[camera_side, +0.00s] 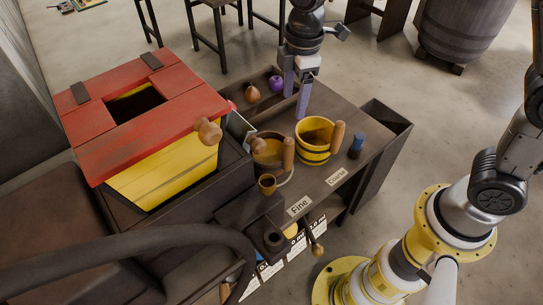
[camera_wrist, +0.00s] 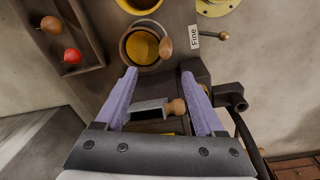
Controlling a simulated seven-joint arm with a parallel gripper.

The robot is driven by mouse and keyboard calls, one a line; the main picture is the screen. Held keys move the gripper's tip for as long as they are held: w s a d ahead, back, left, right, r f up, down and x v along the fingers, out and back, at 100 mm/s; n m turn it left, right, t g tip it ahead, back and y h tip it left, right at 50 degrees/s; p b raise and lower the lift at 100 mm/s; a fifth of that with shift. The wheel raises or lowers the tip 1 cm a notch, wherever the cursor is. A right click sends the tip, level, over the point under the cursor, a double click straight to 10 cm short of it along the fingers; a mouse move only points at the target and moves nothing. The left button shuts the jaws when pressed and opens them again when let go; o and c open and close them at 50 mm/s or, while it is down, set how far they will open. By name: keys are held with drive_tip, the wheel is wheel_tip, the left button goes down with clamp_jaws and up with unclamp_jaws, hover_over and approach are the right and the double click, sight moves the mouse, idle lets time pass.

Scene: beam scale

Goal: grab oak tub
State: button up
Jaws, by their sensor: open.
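The brown wooden tub (camera_side: 265,158), which fits the oak tub, stands upright on the dark table behind the Fine label (camera_side: 299,206). An upright wooden handle is on its right side. In the wrist view, the tub (camera_wrist: 146,47) lies just beyond my fingertips, with a yellowish-brown inside. A yellow tub (camera_side: 314,142) with dark bands stands to its right, near the Coarse label (camera_side: 337,176). My gripper (camera_side: 297,100) is above the table, behind the tubs. In the wrist view, my gripper (camera_wrist: 158,75) has its purple fingers apart, with nothing held between them.
A tray (camera_wrist: 88,27) with round items lies left of the tub. A red-lidded yellow box (camera_side: 160,165) stands left.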

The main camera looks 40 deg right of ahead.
sight(286, 149)
drive_tip(key=shift+g, duration=0.3)
drive_tip(key=f, duration=0.3)
drive_tip(key=a+f, duration=0.1)
drive_tip(key=f, duration=0.6)
drive_tip(key=shift+s+a+f, duration=0.15)
drive_tip(key=shift+s+f, duration=0.05)
drive_tip(key=shift+s, duration=0.1)
drive_tip(key=shift+w+f, duration=0.15)
drive_tip(key=shift+f, duration=1.35)
drive_tip(key=shift+w+f, duration=0.15)
drive_tip(key=shift+f, duration=1.35)
clamp_jaws()
drive_tip(key=shift+r, duration=0.1)
